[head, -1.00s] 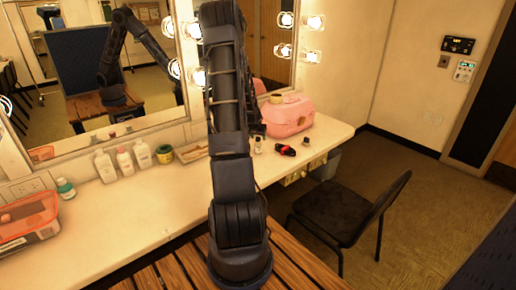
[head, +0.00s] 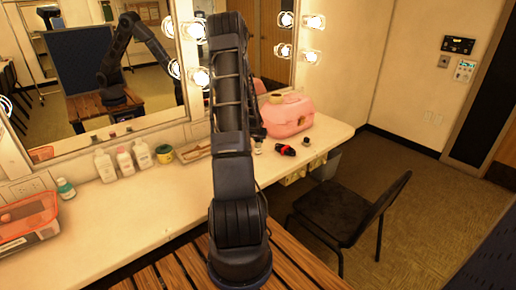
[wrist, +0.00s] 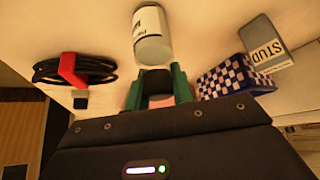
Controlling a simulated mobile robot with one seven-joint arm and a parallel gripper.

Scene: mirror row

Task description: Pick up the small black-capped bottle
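The small bottle (wrist: 152,38) has a white label and a black cap (wrist: 156,82). In the head view the bottle (head: 258,148) stands on the counter right of my arm, its top hidden by my gripper. My gripper (wrist: 157,88) has two green fingers, one on each side of the cap in the wrist view. The fingers look open around the cap; I cannot see clear contact. In the head view my gripper (head: 258,133) is dark and small, just over the bottle.
A black cable with a red strap (wrist: 68,70) lies to one side, a checkered box (wrist: 236,76) to the other. A pink case (head: 288,117) stands behind. A dark jar (head: 308,141) is to the right. Several white bottles (head: 124,163) line the mirror. A chair (head: 345,215) stands in front.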

